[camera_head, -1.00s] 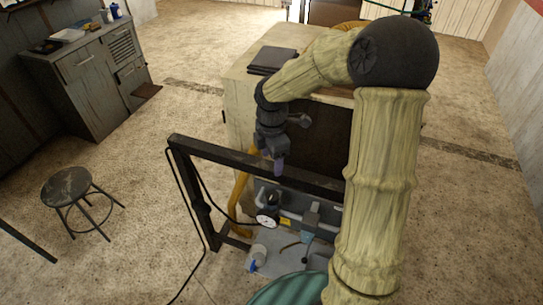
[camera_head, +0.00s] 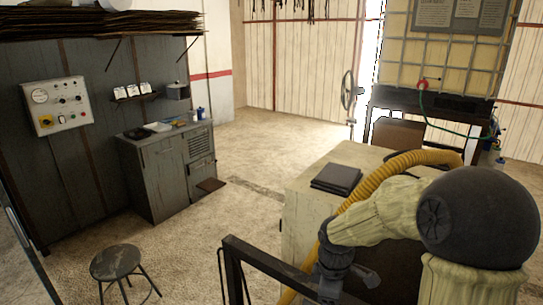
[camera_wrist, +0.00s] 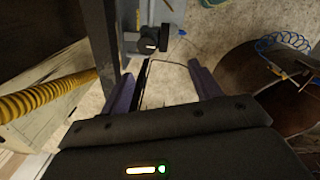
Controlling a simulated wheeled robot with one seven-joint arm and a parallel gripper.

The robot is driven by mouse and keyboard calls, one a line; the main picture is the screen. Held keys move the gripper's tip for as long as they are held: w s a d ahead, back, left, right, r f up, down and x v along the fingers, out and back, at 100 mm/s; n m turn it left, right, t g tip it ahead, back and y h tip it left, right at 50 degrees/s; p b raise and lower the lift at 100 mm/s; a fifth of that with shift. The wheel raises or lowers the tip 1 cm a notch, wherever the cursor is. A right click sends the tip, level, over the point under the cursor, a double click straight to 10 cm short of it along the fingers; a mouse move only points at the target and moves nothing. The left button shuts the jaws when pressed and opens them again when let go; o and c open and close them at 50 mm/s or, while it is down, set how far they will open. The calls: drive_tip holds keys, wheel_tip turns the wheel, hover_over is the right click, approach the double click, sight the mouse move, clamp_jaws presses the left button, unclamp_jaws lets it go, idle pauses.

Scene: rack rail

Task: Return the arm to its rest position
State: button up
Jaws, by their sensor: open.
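My gripper (camera_wrist: 162,88) shows in the wrist view with its two fingers apart and nothing between them. Beyond the fingers are a black cable, a grey post and a dark round fitting (camera_wrist: 152,40) on the rack. In the head view my arm comes in at the lower right and bends down over the dark metal rack rail (camera_head: 262,258). The fingertips are out of sight in the head view, below the picture edge.
A pale cabinet (camera_head: 305,205) with a black folder (camera_head: 337,178) stands behind my arm, with a yellow hose (camera_head: 385,178) beside it. A stool (camera_head: 117,262) stands at lower left. A grey workbench (camera_head: 165,175) lines the left wall. Floor between is clear.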

drive_tip(key=s+d+m+t+b, duration=0.1)
drive_tip(key=s+m+t, duration=0.1)
drive_tip(key=s+m, duration=0.8)
drive_tip(key=shift+f+m, duration=0.4)
drive_tip(key=shift+m, duration=1.8)
drive_tip(key=shift+s, duration=0.1)
